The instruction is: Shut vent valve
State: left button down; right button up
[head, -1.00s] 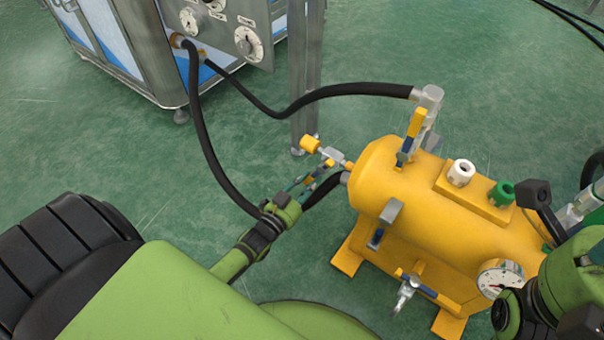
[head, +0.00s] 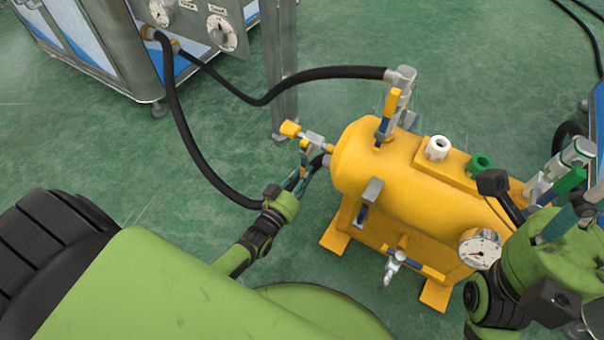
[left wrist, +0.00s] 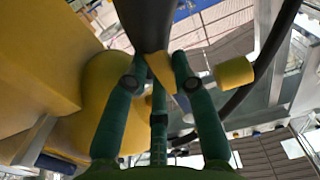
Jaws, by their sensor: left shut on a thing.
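The yellow tank (head: 410,180) stands on the floor right of centre. A small metal valve (head: 315,140) sticks out from its left end, with a yellow knob (head: 290,130) and a yellow lever (head: 305,148). My left gripper (head: 302,174) is at this lever, beside the tank's end. In the left wrist view, the gripper's green fingers (left wrist: 157,76) are shut around the yellow lever (left wrist: 160,70), just under the black hose (left wrist: 147,22). The exact contact is partly hidden. My right arm shows at the lower right, but its finger opening is not clear.
A black hose (head: 185,140) loops from the steel cabinet (head: 110,50) to the tank's left end. Another runs to the upright yellow-handled valve (head: 389,112) on top. A gauge (head: 480,250) and a lower valve (head: 391,266) are on the near side. Green floor is open behind the tank.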

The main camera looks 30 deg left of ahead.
pick_arm(q)
jog(key=shift+w+d, duration=0.1)
jog(key=c, duration=1)
grip_release()
jog(key=shift+r, duration=0.1)
notch_tip(320, 180, up, 10)
jog(key=shift+f, duration=0.1)
